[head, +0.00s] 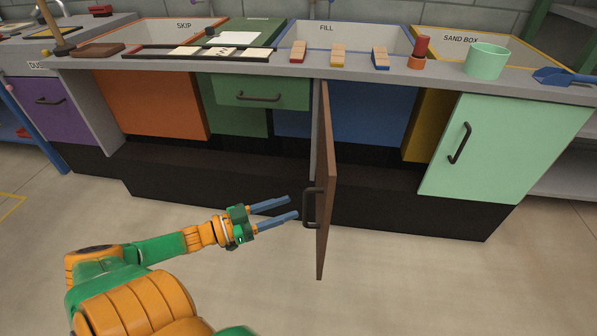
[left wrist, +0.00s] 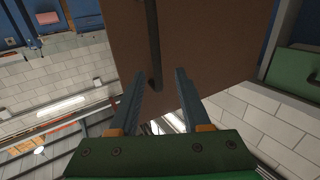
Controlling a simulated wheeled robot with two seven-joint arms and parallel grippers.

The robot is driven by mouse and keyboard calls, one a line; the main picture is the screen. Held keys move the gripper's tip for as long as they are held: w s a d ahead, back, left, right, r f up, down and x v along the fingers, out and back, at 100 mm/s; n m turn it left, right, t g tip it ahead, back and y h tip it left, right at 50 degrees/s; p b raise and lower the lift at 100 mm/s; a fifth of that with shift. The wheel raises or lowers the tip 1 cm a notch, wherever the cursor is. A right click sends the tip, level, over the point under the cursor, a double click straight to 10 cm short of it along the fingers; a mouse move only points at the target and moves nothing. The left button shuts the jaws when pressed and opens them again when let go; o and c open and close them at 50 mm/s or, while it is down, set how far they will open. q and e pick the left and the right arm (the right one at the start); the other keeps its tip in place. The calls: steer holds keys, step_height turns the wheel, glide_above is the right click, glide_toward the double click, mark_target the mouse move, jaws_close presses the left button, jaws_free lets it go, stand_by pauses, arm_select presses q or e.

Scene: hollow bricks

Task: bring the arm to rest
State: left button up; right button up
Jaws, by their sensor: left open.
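My left gripper (head: 293,207) is open and empty, low in front of the bench, with its blue fingers pointing right. The fingertips are just left of the dark handle (head: 308,208) on a brown cabinet door (head: 325,170). The door stands swung out from the bench, nearly edge-on in the head view. In the left wrist view my open fingers (left wrist: 161,70) point at the brown door (left wrist: 215,35). Its handle (left wrist: 153,40) shows between the fingers, nearer the left one. Whether a finger touches it I cannot tell. My right gripper is not in view.
The bench top (head: 345,72) carries several small blocks, an orange-red peg (head: 421,50), a mint cup (head: 486,60) and a blue scoop (head: 565,77). A green drawer (head: 262,92) and a mint door (head: 500,150) have dark handles. The floor (head: 420,280) in front is clear.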

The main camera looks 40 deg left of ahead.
arm_select(q)
steer(key=shift+v, duration=1.05)
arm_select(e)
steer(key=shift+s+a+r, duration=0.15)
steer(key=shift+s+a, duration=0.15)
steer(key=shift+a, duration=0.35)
